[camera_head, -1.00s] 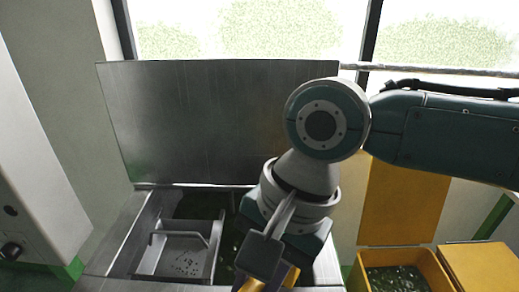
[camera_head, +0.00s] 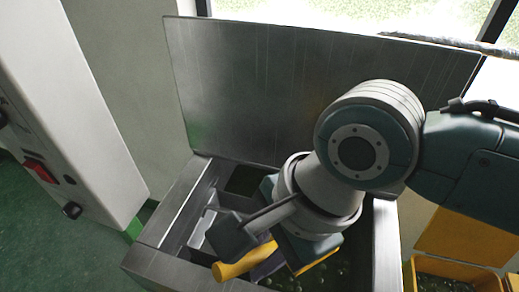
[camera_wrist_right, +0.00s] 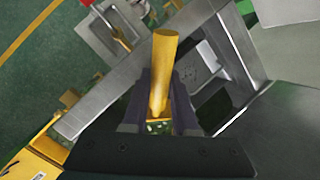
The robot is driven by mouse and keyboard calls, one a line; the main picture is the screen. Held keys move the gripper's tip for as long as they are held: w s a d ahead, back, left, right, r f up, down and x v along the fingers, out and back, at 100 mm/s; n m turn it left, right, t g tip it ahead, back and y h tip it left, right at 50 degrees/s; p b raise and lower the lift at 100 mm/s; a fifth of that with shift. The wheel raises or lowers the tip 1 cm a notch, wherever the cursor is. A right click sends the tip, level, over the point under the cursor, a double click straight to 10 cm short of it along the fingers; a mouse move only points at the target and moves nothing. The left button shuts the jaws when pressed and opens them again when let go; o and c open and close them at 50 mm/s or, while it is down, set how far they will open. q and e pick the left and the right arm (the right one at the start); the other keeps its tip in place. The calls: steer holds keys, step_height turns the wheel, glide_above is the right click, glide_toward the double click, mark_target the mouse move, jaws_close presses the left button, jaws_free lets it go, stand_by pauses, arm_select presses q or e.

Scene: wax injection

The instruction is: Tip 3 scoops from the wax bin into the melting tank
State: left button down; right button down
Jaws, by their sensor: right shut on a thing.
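My right gripper (camera_head: 268,262) is shut on the yellow handle of the scoop (camera_head: 236,265), over the open melting tank. In the right wrist view the scoop's handle (camera_wrist_right: 164,62) stands out between the two dark fingers; the scoop's bowl is mostly hidden. The steel melting tank (camera_head: 387,250) has its lid raised behind it, and greenish pieces show inside. The wax bin (camera_head: 487,285) is yellow, at the lower right edge, partly cut off, with greenish pieces in it. My left gripper is not in view.
The tank's raised steel lid (camera_head: 300,85) stands behind my arm. A white cabinet (camera_head: 75,110) with a red switch stands at the left. A metal tray sits inside the tank's left part, partly hidden by my gripper. Green floor is free at the lower left.

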steer(key=shift+w+d+r+y+b, duration=0.3)
steer(key=shift+d+r+y+b, duration=0.15)
steer(key=shift+b, duration=0.2)
steer(key=r+g+y+b, duration=0.1)
steer(key=b, duration=0.1)
steer(key=d+y+b, duration=0.1)
steer(key=shift+w+r+g+b, duration=0.35)
steer(key=shift+r+g, duration=0.05)
steer(key=shift+w+d+r+m+y, duration=0.15)
steer(key=shift+d+r+m+y, duration=0.05)
steer(key=shift+r+m+y, duration=0.15)
steer(key=shift+w+d+r+g+y+b, duration=0.45)
steer(key=shift+w+d+r+g+y, duration=0.1)
steer(key=shift+d+r+g+y, duration=0.2)
steer(key=shift+w+d+y+b, duration=0.15)
steer(key=shift+d+y+b, duration=0.1)
steer(key=shift+b, duration=0.2)
steer(key=shift+w+d+r+g+y+b, duration=0.6)
steer(key=shift+d+y+b, duration=0.2)
steer(key=shift+b, duration=0.25)
steer(key=shift+s, duration=0.1)
